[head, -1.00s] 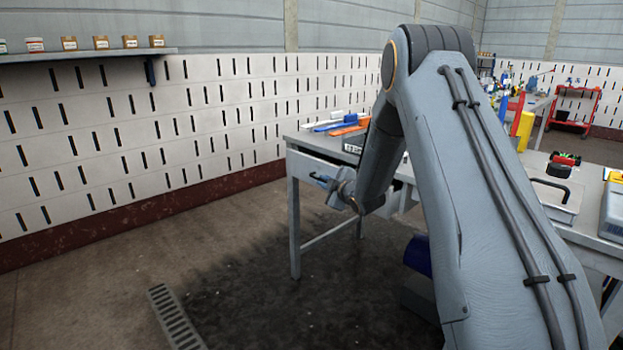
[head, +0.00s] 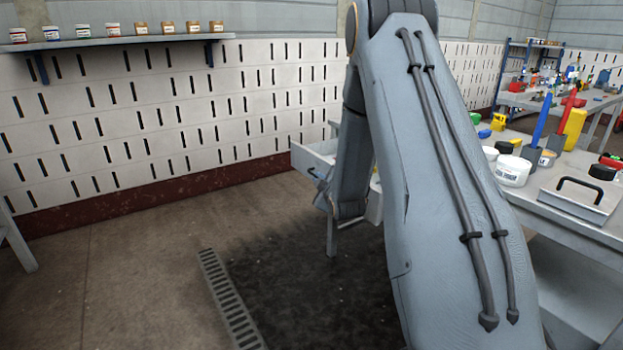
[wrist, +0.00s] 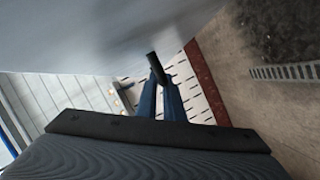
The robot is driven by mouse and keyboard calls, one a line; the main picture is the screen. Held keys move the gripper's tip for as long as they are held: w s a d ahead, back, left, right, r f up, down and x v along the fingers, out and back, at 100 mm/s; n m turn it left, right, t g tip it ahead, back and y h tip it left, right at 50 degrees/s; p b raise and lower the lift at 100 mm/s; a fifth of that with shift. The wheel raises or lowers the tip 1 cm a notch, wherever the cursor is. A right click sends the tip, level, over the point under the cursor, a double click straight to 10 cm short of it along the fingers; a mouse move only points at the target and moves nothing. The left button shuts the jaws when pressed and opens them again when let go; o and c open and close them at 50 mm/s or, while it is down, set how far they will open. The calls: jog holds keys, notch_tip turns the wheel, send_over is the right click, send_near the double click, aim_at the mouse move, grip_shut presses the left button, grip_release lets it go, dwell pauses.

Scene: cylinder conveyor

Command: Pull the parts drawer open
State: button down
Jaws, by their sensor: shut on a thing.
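The parts drawer (head: 309,160) is a pale grey box standing out from the workbench, left of my arm in the head view. Its open top and part of the inside show; my arm hides the rest. In the wrist view the grey drawer front (wrist: 90,35) fills the upper left. A dark bar handle (wrist: 154,66) stands out from it. My gripper (wrist: 161,84) has its blue fingers shut on this handle. In the head view my gripper (head: 317,174) is small, at the drawer's front, and the handle is hard to make out.
A wall shelf (head: 130,41) holds several jars. The floor left of the drawer is clear, with a drain grate (head: 230,300).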

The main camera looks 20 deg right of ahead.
jog(key=shift+s+f, duration=0.1)
jog(key=shift+f, duration=0.05)
jog(key=c, duration=1.9)
grip_release()
jog(key=shift+a, duration=0.1)
jog(key=v, duration=0.7)
jog(key=shift+s+r+p, duration=0.25)
jog(key=shift+s+p, duration=0.05)
jog(key=shift+s, duration=0.1)
